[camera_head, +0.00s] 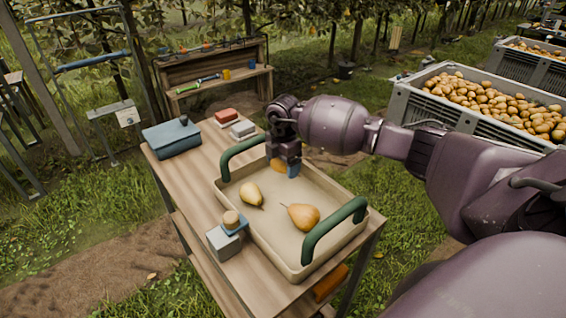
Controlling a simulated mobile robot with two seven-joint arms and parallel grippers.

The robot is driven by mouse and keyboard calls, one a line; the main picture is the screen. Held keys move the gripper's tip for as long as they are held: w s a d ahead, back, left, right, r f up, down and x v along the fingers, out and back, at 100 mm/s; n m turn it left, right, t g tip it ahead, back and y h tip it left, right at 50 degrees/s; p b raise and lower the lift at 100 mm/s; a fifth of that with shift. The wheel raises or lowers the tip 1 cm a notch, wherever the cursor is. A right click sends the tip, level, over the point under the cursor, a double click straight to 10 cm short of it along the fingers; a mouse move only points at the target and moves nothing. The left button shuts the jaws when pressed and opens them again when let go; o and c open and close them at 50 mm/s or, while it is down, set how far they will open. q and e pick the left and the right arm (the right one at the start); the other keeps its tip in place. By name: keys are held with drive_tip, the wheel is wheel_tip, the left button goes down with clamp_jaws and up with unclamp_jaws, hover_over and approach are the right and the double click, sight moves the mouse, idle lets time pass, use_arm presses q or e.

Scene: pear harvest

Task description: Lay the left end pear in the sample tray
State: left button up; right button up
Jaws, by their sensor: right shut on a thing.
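The sample tray (262,230) is a shallow beige tray with two green handles, standing on a wooden table. Two pears lie on its floor: a pale yellow pear (251,194) at left and an orange-yellow pear (303,216) nearer its right handle. My right gripper (285,169) points down over the tray's far end and is shut on an orange pear (277,164), mostly hidden by the fingers. I cannot tell whether this pear touches the tray floor. My left gripper is not in view.
The wooden table (185,180) also holds a blue box (171,138), red and white blocks at the back, and a grey box (223,242) with a small round-topped item beside the tray. Large crates of pears (490,105) stand at the right. The tray's middle has free room.

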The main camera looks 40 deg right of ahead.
sight(283, 173)
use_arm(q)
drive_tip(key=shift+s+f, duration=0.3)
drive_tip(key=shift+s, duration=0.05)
use_arm(e)
drive_tip(key=shift+f, duration=0.3)
use_arm(q)
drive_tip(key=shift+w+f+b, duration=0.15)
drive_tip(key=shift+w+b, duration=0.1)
drive_tip(key=shift+b, duration=0.05)
use_arm(e)
drive_tip(key=shift+f, duration=0.55)
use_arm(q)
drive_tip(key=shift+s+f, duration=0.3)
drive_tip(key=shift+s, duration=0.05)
use_arm(e)
drive_tip(key=shift+f, duration=0.4)
use_arm(q)
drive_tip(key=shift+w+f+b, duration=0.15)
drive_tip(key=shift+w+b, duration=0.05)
drive_tip(key=shift+b, duration=0.1)
use_arm(e)
drive_tip(key=shift+f, duration=0.55)
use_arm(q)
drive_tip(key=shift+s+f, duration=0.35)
use_arm(e)
drive_tip(key=shift+f, duration=0.5)
